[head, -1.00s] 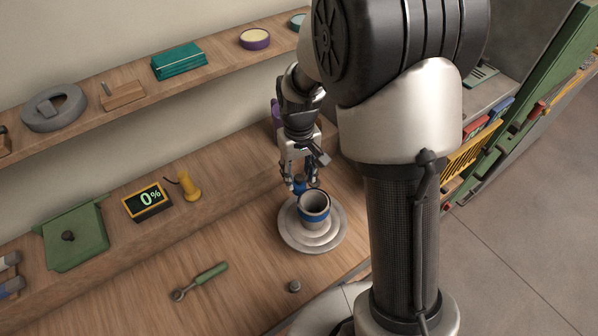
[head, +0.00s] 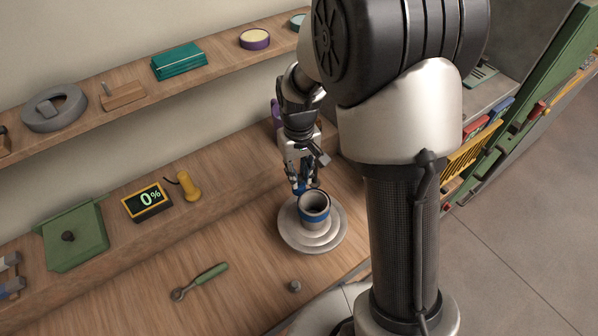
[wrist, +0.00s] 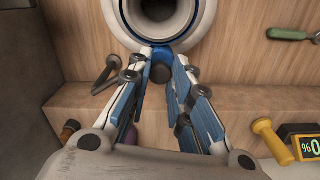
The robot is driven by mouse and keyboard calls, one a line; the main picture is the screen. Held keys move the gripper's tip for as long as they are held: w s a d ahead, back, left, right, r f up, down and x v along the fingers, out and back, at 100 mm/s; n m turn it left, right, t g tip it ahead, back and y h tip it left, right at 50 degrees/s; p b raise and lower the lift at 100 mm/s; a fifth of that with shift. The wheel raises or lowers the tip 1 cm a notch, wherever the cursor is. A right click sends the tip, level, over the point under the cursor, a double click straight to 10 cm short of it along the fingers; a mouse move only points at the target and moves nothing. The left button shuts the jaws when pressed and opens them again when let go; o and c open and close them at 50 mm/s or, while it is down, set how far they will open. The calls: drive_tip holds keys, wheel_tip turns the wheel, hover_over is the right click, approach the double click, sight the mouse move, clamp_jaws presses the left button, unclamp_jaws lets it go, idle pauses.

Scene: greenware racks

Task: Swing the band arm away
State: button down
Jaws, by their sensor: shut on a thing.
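A grey pot (head: 315,203) with a blue band around it stands upright on a round stepped wheel (head: 287,237) on the bench. In the wrist view the pot's rim (wrist: 195,17) shows at the top. The band arm (wrist: 161,72), a blue piece with a dark round end, sits between my fingertips, right beside the pot. My gripper (head: 304,186) is shut on it from the wall side of the pot; it also shows in the wrist view (wrist: 162,60). The fingers hide most of the band arm in the head view.
A grey rod-like tool (wrist: 107,75) lies left of my fingers in the wrist view. A green-handled tool (head: 200,282) and small grey knob (head: 295,286) lie on the bench.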

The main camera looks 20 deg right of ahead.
drive_tip(key=w+a+m+p, duration=0.2)
drive_tip(key=w+a+m, duration=0.2)
drive_tip(key=w+m, duration=0.2)
drive_tip(key=shift+w+a+m, duration=0.25)
drive_tip(key=shift+w+m, duration=0.1)
drive_tip(key=shift+m, duration=0.05)
idle(0.6)
drive_tip(key=c, duration=1.5)
unclamp_jaws()
drive_tip(key=shift+o, duration=0.4)
wheel_tip(320, 180, up, 12)
